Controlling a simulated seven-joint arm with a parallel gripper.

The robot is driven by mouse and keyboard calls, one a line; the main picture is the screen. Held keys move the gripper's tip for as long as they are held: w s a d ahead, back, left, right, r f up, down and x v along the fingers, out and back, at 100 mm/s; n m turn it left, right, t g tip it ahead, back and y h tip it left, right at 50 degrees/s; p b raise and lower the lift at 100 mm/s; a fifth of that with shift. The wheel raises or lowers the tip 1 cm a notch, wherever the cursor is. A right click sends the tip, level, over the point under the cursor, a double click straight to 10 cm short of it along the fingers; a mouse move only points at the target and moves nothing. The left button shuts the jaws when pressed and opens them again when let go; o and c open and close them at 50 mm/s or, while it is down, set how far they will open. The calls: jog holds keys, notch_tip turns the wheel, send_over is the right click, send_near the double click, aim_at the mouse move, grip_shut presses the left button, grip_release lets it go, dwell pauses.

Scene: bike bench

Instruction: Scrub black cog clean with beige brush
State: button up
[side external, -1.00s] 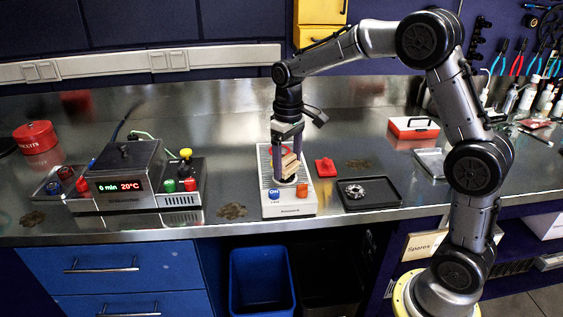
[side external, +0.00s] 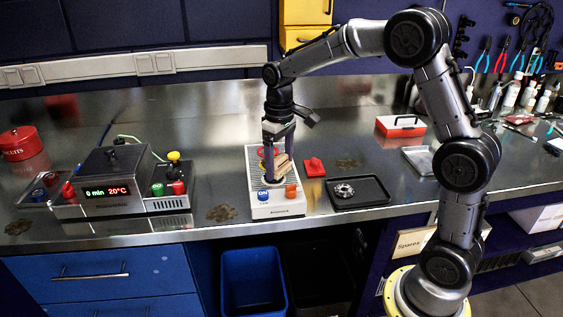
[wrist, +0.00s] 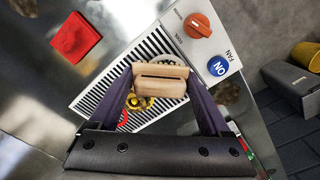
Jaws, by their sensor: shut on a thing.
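My gripper (wrist: 160,90) is shut on a beige brush (wrist: 160,82); the brush also shows in the side view (side external: 284,166), tilted between the fingers. It is low over the slatted top of a white fan unit (wrist: 103,82). A pale, round, toothed part (wrist: 168,60) lies on the slats, partly hidden by the brush; I cannot tell whether they touch. A yellow cog (wrist: 143,102) and a red ring (wrist: 123,118) lie on the slats beside it. A grey cog (side external: 344,190) sits in a black tray (side external: 375,190) to the right. I cannot tell which cog is the black one.
A blue ON button (wrist: 218,66) and an orange knob (wrist: 197,25) are on the unit. A red block (side external: 314,167) lies to its right. A heated box with a display (side external: 110,175) stands to the left. Dark stains (side external: 221,212) mark the steel bench.

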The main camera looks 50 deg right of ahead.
jog(key=shift+w+a, duration=1.2)
jog(key=shift+a, duration=0.05)
jog(key=shift+d, duration=0.1)
jog(key=shift+s+d, duration=1.35)
jog(key=shift+s, duration=0.1)
jog(key=shift+w+a, duration=0.1)
jog(key=shift+w+a, duration=1.35)
jog(key=shift+r, duration=0.1)
jog(key=shift+r, duration=2.45)
